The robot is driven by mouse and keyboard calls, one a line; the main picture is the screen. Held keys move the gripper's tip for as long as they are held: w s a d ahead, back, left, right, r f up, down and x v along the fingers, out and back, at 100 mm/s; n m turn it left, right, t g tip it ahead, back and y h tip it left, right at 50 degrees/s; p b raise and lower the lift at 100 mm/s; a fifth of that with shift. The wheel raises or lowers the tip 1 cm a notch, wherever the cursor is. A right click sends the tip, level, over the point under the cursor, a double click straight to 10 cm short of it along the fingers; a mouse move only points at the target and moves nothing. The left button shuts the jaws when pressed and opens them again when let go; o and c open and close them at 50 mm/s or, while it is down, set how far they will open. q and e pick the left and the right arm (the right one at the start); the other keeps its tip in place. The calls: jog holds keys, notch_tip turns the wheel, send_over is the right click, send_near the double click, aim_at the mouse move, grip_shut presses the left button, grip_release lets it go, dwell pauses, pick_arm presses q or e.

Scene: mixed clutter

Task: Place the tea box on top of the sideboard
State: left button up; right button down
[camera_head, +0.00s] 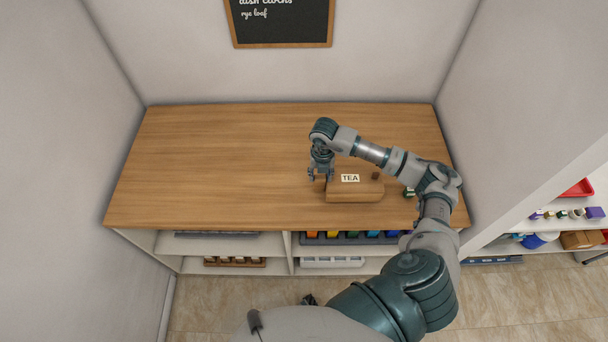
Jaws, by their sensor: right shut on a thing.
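The tea box (358,190) is a brown wooden box with a white TEA label, in the right half of the head view. It is over the wooden top of the sideboard (220,165), near the front edge. I cannot tell whether it rests on the top or hangs just above it. My right gripper (320,175) points down at the box's left end and is shut on it. The fingers' contact with the box is small and hard to see. My left gripper is not recognisable in the view.
A small dark green thing (409,192) is partly hidden behind my right forearm. The sideboard's left half is bare. Shelves below hold a tray of colourful items (345,238) and a brown rack (234,262). Walls close in both sides. A side shelf (560,226) stands at right.

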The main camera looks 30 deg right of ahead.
jog(key=w+a+f, duration=0.1)
jog(key=w+a+f+p, duration=0.1)
jog(key=w+a, duration=0.1)
jog(key=w+a+f, duration=0.2)
jog(key=shift+w+p, duration=0.15)
jog(key=shift+p, duration=0.15)
jog(key=shift+d+f, duration=0.15)
jog(key=shift+d, duration=0.05)
jog(key=c, duration=0.7)
grip_release()
jog(key=shift+o, duration=0.9)
pick_arm(q)
jog(key=shift+w+r, duration=0.9)
jog(key=shift+w, duration=0.2)
pick_arm(e)
jog(key=shift+a, duration=0.2)
pick_arm(q)
jog(key=shift+a, duration=0.1)
